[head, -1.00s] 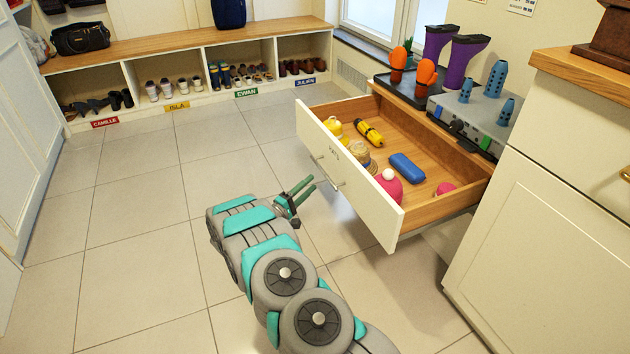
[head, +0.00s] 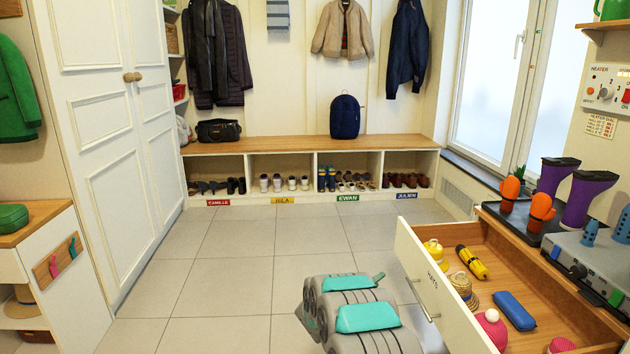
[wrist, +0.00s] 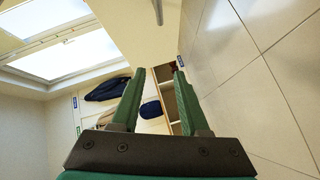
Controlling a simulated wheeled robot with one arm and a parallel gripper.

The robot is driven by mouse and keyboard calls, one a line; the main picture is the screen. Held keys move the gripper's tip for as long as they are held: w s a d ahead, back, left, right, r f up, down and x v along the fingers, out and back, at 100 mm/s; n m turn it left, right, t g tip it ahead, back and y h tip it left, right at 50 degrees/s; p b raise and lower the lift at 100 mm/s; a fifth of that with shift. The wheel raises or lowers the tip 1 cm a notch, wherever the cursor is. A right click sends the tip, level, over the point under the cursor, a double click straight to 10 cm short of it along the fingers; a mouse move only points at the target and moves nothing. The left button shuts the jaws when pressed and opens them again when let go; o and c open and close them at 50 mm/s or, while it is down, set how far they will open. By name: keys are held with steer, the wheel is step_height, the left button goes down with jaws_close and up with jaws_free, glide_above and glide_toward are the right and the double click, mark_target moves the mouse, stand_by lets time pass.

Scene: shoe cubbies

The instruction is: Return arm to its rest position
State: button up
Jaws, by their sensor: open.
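My gripper (wrist: 159,76) shows in the wrist view with its two green fingers apart and nothing between them. In the head view my folded grey and teal arm is at the bottom middle, and my gripper is hidden from sight there. The open drawer (head: 436,285) stands to the right of my arm. It holds a yellow torch (head: 471,262), a blue case (head: 514,310), a pink hat with a white pompom (head: 489,330) and a straw-coloured item (head: 462,287).
The cubby bench (head: 300,143) with several shoes stands at the back, a dark blue backpack (head: 345,117) on top. A boot tray (head: 520,228) with purple boots is at the right. A white cupboard (head: 118,150) is at the left. The tiled floor (head: 235,260) between is clear.

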steer(key=s+a+r+y, duration=0.3)
steer(key=a+r+y, duration=0.6)
steer(key=a+r, duration=0.25)
steer(key=s+a+r+g+y+p, duration=0.1)
steer(key=s+a+r+g+y, duration=0.15)
steer(key=s, duration=0.45)
steer(key=s+a+r+g+y+p, duration=0.1)
steer(key=s+a+r+y, duration=0.15)
steer(key=s, duration=0.45)
steer(key=s+d+m+g+h, duration=0.1)
steer(key=s+d+m+g, duration=0.1)
steer(key=s, duration=1.3)
steer(key=s+d+r+m+g+h, duration=0.1)
steer(key=s+d+g, duration=0.4)
steer(key=s, duration=1)
steer(key=s+d+r+m+g+h+p, duration=0.1)
steer(key=s+d+m+g, duration=0.1)
steer(key=s, duration=1.3)
steer(key=d+g, duration=0.1)
steer(key=d, duration=0.1)
steer(key=shift+s+d+m, duration=0.3)
steer(key=shift+s, duration=0.1)
